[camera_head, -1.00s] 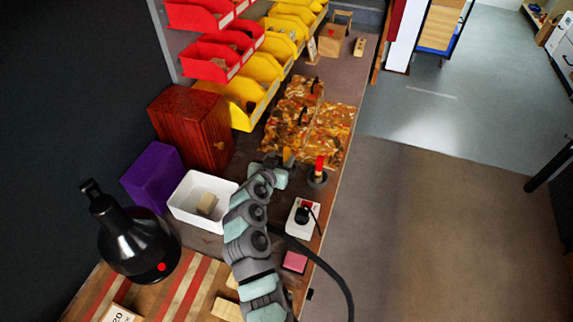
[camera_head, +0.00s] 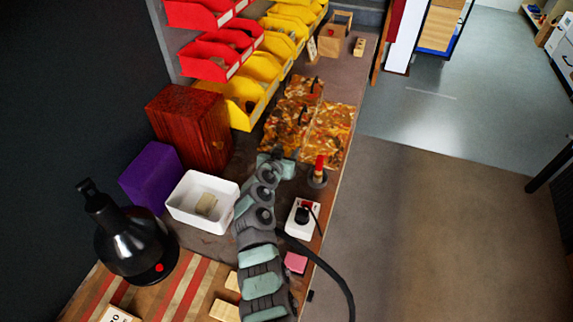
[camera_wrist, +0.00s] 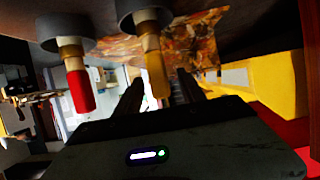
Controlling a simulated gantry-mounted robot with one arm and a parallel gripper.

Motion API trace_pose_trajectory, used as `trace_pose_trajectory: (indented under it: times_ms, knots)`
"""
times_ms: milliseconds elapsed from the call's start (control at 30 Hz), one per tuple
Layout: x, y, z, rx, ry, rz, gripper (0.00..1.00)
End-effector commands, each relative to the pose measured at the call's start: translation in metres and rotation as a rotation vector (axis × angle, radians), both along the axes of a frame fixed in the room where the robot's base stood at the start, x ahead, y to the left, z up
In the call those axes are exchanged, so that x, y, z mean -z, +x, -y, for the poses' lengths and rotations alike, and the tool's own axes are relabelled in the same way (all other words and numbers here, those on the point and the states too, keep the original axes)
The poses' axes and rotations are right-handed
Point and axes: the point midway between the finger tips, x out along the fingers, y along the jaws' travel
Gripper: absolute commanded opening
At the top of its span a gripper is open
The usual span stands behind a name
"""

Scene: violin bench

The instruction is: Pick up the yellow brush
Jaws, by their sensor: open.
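The yellow brush (camera_wrist: 156,70) shows in the wrist view, its yellow handle pointing down in the picture from a round dark holder (camera_wrist: 145,20). My gripper (camera_wrist: 159,82) is open, with one dark finger on each side of the yellow handle. I cannot tell whether either finger touches it. In the head view the yellow brush is hidden behind my arm's end. A red brush (camera_wrist: 80,86) hangs left of it in the wrist view, in its own dark holder (camera_wrist: 66,34). In the head view the red brush (camera_head: 320,162) stands upright right of my wrist.
A mottled brown board (camera_head: 325,130) lies beyond my wrist. Yellow bins (camera_head: 238,90) stand left of it. A white tray (camera_head: 185,190) sits left of my arm. A white device (camera_head: 303,218) and a pink block (camera_head: 295,262) lie right, near the bench edge.

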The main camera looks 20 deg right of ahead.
Motion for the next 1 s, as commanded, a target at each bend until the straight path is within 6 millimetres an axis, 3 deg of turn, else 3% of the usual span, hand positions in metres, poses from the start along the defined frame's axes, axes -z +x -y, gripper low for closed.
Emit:
trace_pose_trajectory:
  times_ms: [133,700,1000]
  knots:
    - [-0.0006,0.0001,-0.0002,0.000,-0.001,0.001,0.46]
    - [-0.0010,0.0001,-0.0002,0.000,0.000,0.001,0.00]
    - [-0.0010,0.0001,-0.0002,0.000,0.000,0.001,0.00]
